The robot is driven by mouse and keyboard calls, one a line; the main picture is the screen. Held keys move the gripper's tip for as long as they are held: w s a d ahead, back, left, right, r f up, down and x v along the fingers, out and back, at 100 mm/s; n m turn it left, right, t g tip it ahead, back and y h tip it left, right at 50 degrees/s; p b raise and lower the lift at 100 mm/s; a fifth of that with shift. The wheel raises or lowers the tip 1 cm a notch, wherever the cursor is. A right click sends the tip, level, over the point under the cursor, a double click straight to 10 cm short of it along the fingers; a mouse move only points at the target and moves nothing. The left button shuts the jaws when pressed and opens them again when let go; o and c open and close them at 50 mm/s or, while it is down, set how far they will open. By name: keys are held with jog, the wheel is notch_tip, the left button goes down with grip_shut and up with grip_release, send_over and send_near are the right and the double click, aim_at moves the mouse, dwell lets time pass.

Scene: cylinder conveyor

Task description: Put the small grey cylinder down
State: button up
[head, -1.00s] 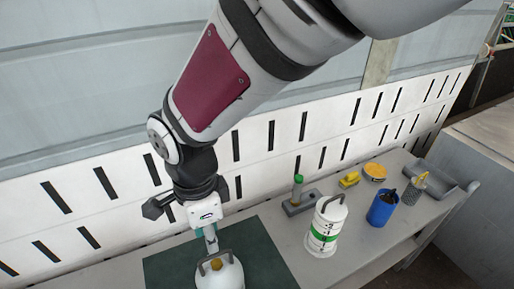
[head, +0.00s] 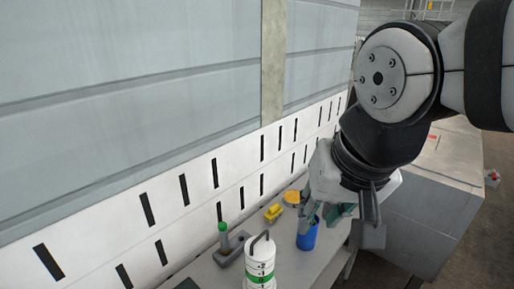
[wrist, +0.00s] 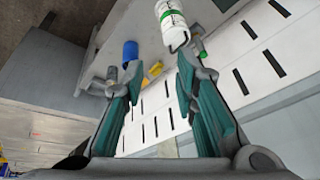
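My gripper (head: 325,213) is raised over the right part of the table in the head view. In the wrist view its two teal-padded fingers (wrist: 158,68) are spread apart with nothing held between them. A white cylinder with green bands and a grey handle (head: 260,265) stands upright on the table, left of my gripper; it also shows at the top of the wrist view (wrist: 172,22).
A blue cup (head: 308,236) stands just below my gripper in the head view. A yellow block (head: 273,212), a yellow round item (head: 292,197) and a grey holder with a green-topped piece (head: 230,250) stand near the slotted white wall (head: 200,190). A large grey cabinet (head: 435,215) is at right.

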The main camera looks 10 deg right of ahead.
jog(key=s+d+n+t, duration=0.1)
jog(key=s+d+n, duration=0.1)
jog(key=d, duration=0.3)
jog(key=shift+s+r, duration=0.35)
jog(key=shift+s, duration=0.45)
